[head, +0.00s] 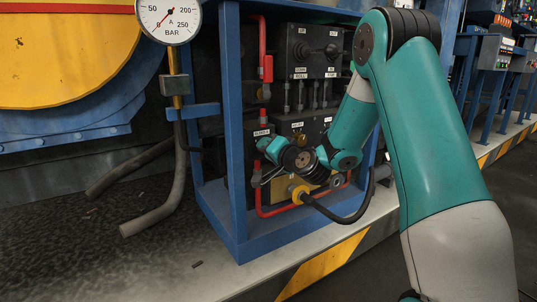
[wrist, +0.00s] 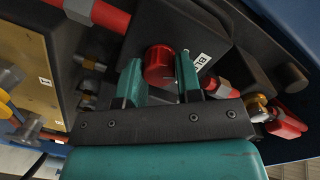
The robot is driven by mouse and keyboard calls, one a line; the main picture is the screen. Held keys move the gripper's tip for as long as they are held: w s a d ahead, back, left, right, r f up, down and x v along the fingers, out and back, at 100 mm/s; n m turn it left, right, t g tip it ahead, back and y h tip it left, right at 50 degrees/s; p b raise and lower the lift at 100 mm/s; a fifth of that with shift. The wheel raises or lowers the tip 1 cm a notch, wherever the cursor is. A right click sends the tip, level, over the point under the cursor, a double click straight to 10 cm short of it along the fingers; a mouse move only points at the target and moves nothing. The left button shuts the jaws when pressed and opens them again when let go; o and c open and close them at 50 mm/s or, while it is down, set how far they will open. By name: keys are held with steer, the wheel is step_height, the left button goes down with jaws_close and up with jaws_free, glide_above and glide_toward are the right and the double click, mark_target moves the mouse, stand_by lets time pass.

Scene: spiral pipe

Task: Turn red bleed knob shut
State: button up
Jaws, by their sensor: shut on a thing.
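The red bleed knob (wrist: 159,64) shows in the wrist view as a short round cylinder on a dark block. A white label (wrist: 201,61), partly covered, sits beside it. My gripper (wrist: 160,80) has one green finger on each side of the knob and is shut on it. In the head view my gripper (head: 261,146) reaches the left side of the valve block, just below a white label (head: 262,132). The knob is hidden or too small to tell there.
A blue frame (head: 232,110) stands around the block, close to my gripper's left. Red pipes (head: 266,70) run above, and a yellow fitting (head: 298,193) with a black hose lies below. A pressure gauge (head: 169,18) hangs at the upper left.

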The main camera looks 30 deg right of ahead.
steer(key=n+b, duration=0.1)
steer(key=n, duration=0.2)
steer(key=shift+f+b, duration=0.1)
steer(key=shift+b, duration=0.2)
steer(key=shift+n, duration=0.3)
steer(key=o, duration=0.9)
steer(key=shift+o, duration=0.2)
steer(key=s+r+b, duration=0.1)
steer(key=s+b, duration=0.9)
steer(key=s, duration=0.7)
steer(key=shift+s+a+r, duration=0.15)
steer(key=shift+a+r, duration=0.05)
steer(key=shift+a, duration=0.15)
